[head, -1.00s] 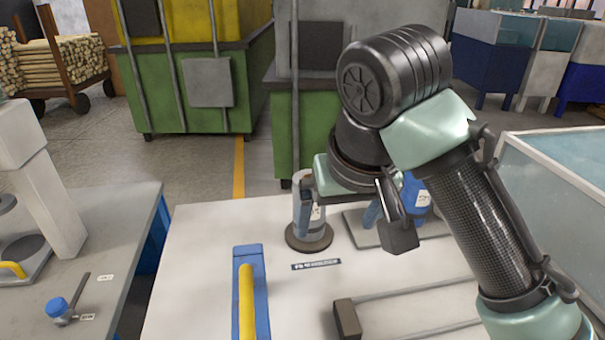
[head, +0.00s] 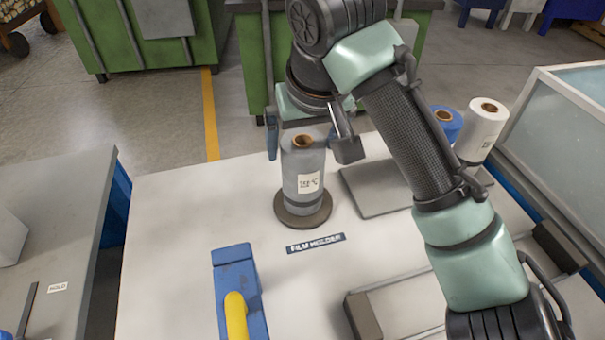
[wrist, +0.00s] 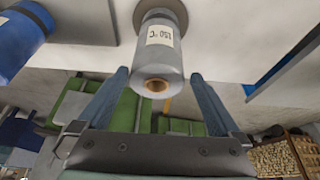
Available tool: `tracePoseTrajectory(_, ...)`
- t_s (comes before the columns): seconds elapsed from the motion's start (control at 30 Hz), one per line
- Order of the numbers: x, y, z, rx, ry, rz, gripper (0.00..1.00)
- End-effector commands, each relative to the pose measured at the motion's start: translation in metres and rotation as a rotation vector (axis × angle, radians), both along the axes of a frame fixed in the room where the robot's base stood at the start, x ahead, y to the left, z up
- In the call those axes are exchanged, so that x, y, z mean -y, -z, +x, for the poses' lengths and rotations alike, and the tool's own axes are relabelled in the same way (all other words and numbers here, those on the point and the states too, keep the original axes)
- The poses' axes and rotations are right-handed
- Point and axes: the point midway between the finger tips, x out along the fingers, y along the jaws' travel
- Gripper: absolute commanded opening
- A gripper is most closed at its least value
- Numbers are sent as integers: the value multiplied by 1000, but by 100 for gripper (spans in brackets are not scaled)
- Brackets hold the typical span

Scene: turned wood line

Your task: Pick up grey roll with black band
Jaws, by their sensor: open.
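The grey roll (head: 303,172) stands upright on a round dark base, with a brown core at its top, a white label and a darker band low down. In the wrist view the roll (wrist: 160,58) shows its core end towards me and its label reads 150 °C. My gripper (head: 303,143) is open above the roll, pointing down. In the wrist view its blue fingers (wrist: 160,76) stand either side of the roll's core end, with a gap on both sides. It holds nothing.
A grey plate (head: 380,186) lies right of the roll. A blue roll (head: 446,122) and a white roll (head: 480,130) stand further right. A glass-sided case (head: 560,130) borders the right.

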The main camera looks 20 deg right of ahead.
Motion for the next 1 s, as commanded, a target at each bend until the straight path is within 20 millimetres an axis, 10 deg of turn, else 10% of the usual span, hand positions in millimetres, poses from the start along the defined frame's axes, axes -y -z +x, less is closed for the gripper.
tracePoseTrajectory(0.8, 3, 56, 27, 1, -1, 0, 100)
tracePoseTrajectory(1.0, 3, 56, 27, 1, -1, 0, 64)
